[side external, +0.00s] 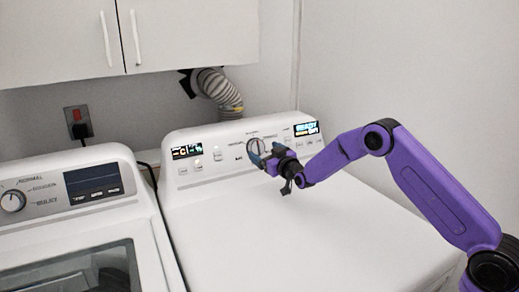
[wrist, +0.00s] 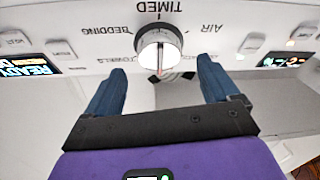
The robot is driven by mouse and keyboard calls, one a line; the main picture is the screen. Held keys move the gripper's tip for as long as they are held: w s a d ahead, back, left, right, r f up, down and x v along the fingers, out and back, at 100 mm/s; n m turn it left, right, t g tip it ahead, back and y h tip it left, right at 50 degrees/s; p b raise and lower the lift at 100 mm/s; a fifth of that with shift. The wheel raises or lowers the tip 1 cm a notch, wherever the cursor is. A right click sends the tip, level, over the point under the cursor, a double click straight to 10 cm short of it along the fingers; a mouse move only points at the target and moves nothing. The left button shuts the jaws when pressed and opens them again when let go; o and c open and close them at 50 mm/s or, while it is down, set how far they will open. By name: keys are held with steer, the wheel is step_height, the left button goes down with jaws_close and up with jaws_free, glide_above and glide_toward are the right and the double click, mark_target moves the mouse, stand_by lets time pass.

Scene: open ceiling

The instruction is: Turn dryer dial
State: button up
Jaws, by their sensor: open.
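The dryer dial (side external: 255,146) is a round knob on the sloped control panel of the white dryer (side external: 290,235), the right-hand appliance. My gripper (side external: 258,160) is at the panel, just below the dial in the side view. In the wrist view my gripper (wrist: 162,66) has its two blue fingers spread wide, with the dial centred ahead between them. I see no finger touching the dial.
A washer (side external: 70,205) with its own dial (side external: 13,200) stands at the left. Small buttons and lit displays (side external: 306,128) flank the dryer dial. A ribbed hose (side external: 218,88) rises behind the panel, under white cabinets (side external: 180,30). The dryer top is clear.

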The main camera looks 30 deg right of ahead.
mark_target(259, 148)
steer(key=shift+w+a, duration=0.15)
steer(key=shift+w, duration=1.9)
steer(key=shift+c, duration=0.3)
steer(key=c, duration=1)
